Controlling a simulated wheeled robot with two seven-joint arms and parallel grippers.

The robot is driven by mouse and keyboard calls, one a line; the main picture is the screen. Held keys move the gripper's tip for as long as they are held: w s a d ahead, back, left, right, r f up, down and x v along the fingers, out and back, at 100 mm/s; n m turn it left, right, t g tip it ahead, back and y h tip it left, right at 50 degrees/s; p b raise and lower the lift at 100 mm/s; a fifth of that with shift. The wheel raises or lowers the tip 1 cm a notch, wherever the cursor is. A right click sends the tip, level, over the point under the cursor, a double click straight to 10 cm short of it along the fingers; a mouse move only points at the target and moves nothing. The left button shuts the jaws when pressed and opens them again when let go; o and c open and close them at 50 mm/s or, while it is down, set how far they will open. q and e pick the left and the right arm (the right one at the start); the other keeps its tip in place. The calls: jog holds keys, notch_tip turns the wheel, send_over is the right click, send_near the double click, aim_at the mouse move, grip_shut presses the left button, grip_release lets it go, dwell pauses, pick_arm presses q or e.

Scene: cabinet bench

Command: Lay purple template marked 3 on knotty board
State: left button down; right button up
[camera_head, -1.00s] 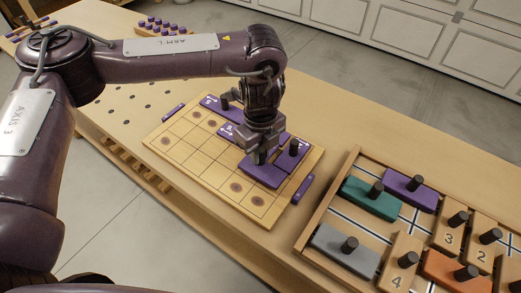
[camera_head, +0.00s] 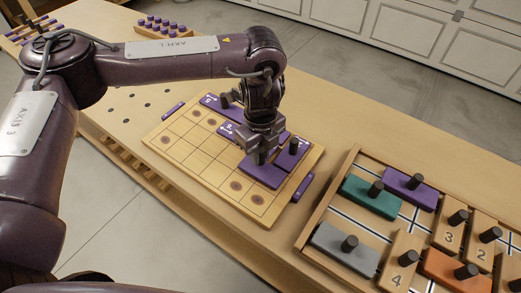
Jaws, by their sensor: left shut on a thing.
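The knotty board (camera_head: 188,155) lies on the bench, pale with a grid and dark round knots. Purple templates with black knobs lie on its far and right parts. My left gripper (camera_head: 262,155) points down over the board and is shut on the knob of a purple template (camera_head: 262,174). That template lies at or just above the board beside another purple template (camera_head: 291,154) at the right edge. The gripper hides its knob and any number on it. A further purple template (camera_head: 222,106) lies along the far edge. My right gripper is out of view.
A wooden tray (camera_head: 304,236) at the right holds a teal template (camera_head: 369,197), a purple one (camera_head: 410,190), a grey one (camera_head: 346,249), an orange one (camera_head: 451,270) and several numbered wooden ones. A purple-pegged block (camera_head: 165,38) stands at the back.

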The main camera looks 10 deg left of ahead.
pick_arm(q)
jog(key=shift+f, duration=0.5)
dwell(0.5)
dwell(0.8)
jog(key=c, duration=0.8)
grip_release()
notch_tip(320, 180, up, 8)
jog(key=p, duration=0.8)
dwell(0.6)
